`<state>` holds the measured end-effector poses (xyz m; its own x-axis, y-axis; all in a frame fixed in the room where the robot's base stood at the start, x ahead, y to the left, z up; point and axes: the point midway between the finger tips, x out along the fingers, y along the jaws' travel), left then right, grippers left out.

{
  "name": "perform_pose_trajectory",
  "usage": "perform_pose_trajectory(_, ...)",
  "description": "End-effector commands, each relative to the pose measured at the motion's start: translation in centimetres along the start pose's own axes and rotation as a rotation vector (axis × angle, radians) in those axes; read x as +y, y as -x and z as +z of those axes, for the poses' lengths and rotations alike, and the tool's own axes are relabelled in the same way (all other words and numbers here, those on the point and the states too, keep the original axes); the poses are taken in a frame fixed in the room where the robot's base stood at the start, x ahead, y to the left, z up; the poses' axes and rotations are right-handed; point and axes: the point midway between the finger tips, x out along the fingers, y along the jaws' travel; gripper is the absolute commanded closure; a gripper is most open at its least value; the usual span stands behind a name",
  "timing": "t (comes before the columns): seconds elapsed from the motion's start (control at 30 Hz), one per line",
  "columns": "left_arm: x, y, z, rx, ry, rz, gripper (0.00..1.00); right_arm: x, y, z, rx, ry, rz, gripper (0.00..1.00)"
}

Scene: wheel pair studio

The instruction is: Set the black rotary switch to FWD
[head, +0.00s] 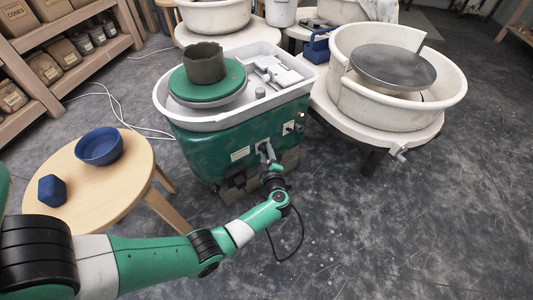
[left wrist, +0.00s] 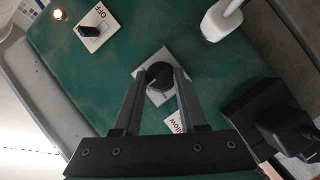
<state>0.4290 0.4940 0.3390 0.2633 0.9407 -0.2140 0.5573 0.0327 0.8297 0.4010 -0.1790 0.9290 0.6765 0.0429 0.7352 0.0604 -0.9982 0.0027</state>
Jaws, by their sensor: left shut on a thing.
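The black rotary switch (left wrist: 160,75) sits on a small pale plate (left wrist: 145,80) on the green side of the pottery wheel (head: 222,152). In the left wrist view my left gripper (left wrist: 158,72) has its two fingers on either side of the knob, closed on it. In the head view my left gripper (head: 265,150) reaches the front panel of the green wheel, and the switch is hidden behind it. I cannot read FWD or the knob's pointer. My right gripper is not in view.
A black switch (left wrist: 90,31) on a plate marked OFF and a lit lamp (left wrist: 57,14) are nearby. A white lever-like part (left wrist: 221,19) and a black plug (left wrist: 285,125) flank the knob. A stool (head: 110,192) holds a blue bowl (head: 99,147). A second wheel (head: 440,95) stands right.

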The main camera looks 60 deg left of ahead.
Motion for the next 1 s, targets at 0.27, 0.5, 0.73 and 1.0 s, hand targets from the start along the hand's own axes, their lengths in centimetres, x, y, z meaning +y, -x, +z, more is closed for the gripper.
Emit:
perform_pose_trajectory(0.27,0.1,0.0,0.0,0.0,-0.002,0.0,1.0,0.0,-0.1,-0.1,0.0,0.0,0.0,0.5)
perform_pose_trajectory(0.5,0.4,0.1,-0.1,-0.003,-0.042,-0.021,1.0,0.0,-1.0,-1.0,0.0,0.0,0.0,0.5)
perform_pose_trajectory(0.73,0.8,0.1,-0.3,-0.011,-0.158,-0.08,1.0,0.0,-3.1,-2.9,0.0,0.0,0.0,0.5)
perform_pose_trajectory(1.0,0.7,0.0,-0.1,-0.024,-0.368,-0.188,1.0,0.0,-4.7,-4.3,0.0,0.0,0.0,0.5)
